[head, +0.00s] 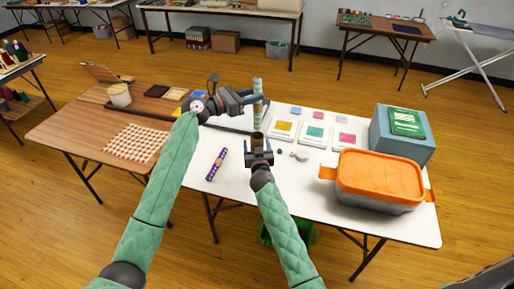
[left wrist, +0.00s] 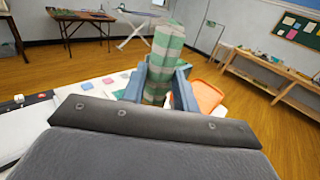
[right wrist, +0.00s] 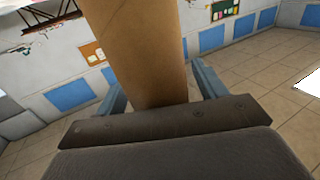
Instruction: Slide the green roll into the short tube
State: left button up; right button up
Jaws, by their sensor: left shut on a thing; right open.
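The green striped roll (head: 257,84) stands upright in my left gripper (head: 256,99), which is shut on it; the roll also shows between the blue fingers in the left wrist view (left wrist: 165,55). The short tube (head: 257,138) is brown cardboard, upright directly below the roll. I cannot tell whether the roll's lower end has entered the tube's mouth. My right gripper (head: 259,157) is open around the tube; in the right wrist view the brown tube (right wrist: 150,50) stands between its fingers with small gaps at the sides.
On the white table (head: 300,210) lie a purple patterned roll (head: 217,163), a small white item (head: 300,155) and several coloured cards (head: 315,133). An orange-lidded box (head: 380,178) and a blue box (head: 403,140) stand at the right.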

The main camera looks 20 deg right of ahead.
aim_at(254, 112)
jog(key=shift+c, duration=0.4)
jog(key=c, duration=1)
pick_arm(q)
jog(key=shift+f, duration=3.5)
dwell(1.0)
notch_tip(254, 112, down, 6)
dwell(1.3)
jog(key=o, duration=1)
